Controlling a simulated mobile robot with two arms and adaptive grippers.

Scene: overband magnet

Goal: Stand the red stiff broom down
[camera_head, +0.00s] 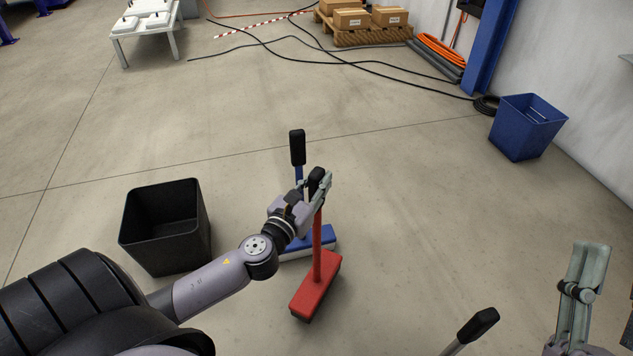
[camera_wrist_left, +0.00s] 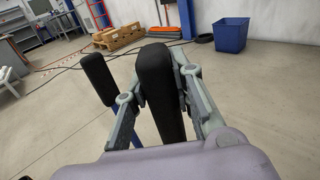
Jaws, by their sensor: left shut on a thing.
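The red stiff broom (camera_head: 315,283) is upright in the head view, with its red head low over or on the floor; I cannot tell whether it touches. My left gripper (camera_head: 321,184) is shut on its black handle grip, which fills the middle of the left wrist view (camera_wrist_left: 159,85). A blue broom (camera_head: 298,150) stands upright just behind it, its blue head (camera_head: 318,240) partly hidden by the red broom and my arm. The blue broom's black grip (camera_wrist_left: 97,78) shows left of the gripper in the wrist view. My right gripper (camera_head: 580,285) is at the right edge, its fingertips close together.
A black bin (camera_head: 165,240) stands left of the brooms. Another black-gripped handle (camera_head: 477,325) rises at the bottom edge. A blue bin (camera_head: 525,130), cables and a pallet with boxes (camera_head: 370,35) are farther back. The floor right of the brooms is clear.

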